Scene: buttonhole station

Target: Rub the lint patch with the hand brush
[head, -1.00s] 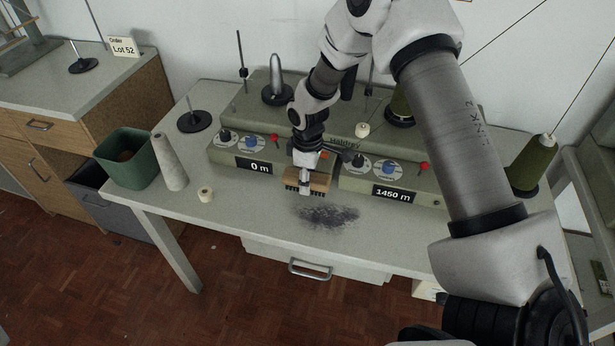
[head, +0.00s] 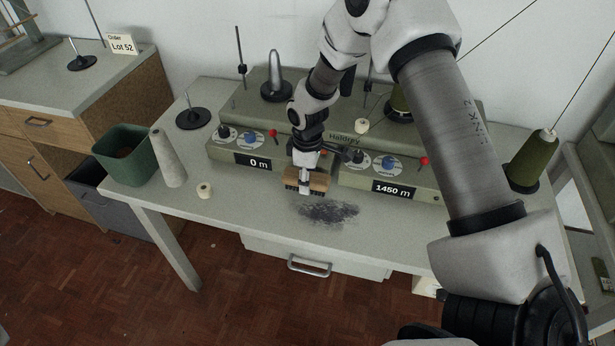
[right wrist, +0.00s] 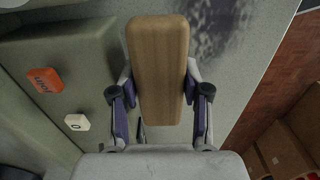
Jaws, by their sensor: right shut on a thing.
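The lint patch (head: 330,213) is a dark, smudgy grey-black area on the table top, near the front edge. It also shows in the right wrist view (right wrist: 218,30), partly hidden behind the brush. The hand brush (head: 315,184) has a wooden back and dark bristles pointing down. In the right wrist view its wooden back (right wrist: 158,70) fills the middle. My right gripper (head: 305,185) is shut on the brush, just behind the patch's left part. I cannot tell whether the bristles touch the table. My left gripper is not in view.
A green winding machine (head: 330,140) with dials stands close behind the brush. A dark green cone (head: 533,160) stands at the right. The table front (head: 250,215) is clear.

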